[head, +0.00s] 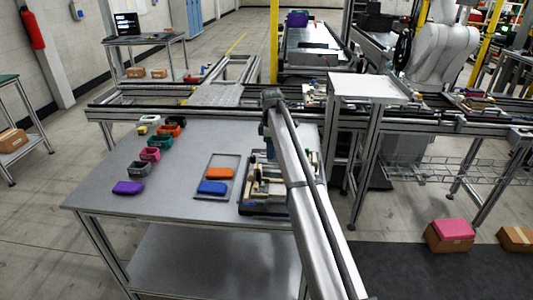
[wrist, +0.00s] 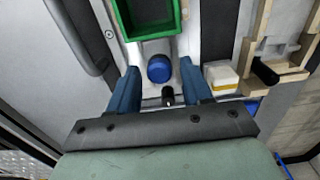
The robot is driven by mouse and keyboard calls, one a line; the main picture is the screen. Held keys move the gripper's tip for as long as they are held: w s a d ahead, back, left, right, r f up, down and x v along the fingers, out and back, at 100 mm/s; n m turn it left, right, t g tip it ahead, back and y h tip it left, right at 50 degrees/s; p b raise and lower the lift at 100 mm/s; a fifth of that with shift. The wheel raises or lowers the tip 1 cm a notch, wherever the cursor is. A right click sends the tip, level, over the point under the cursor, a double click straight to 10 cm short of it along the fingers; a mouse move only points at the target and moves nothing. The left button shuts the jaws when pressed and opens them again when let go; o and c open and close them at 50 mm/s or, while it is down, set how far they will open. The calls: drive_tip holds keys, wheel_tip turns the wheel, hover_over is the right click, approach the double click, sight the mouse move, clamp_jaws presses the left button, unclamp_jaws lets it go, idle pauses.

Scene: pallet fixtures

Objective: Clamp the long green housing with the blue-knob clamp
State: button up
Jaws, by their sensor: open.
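In the wrist view, the green housing (wrist: 124,22) is an open-topped box at the top edge, partly cut off. The blue knob (wrist: 159,68) of the clamp stands just below its near wall; whether the clamp touches the housing cannot be told. My gripper (wrist: 160,76) is open, with one blue finger on each side of the knob and nothing visibly held. A small black-tipped part (wrist: 168,96) sits between the fingers, nearer the palm. In the head view, my arm hides much of the fixture pallet (head: 262,211), and the housing and knob cannot be made out.
In the wrist view, a white and yellow block (wrist: 220,76) and tan fixture parts (wrist: 258,25) lie right of the fingers, and a grey handle (wrist: 78,40) lies left. In the head view, a tray (head: 222,168) holds orange and blue pieces; several coloured housings line the table's left.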

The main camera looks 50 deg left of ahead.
drive_tip(key=shift+r, duration=3.05)
drive_tip(key=shift+w, duration=0.1)
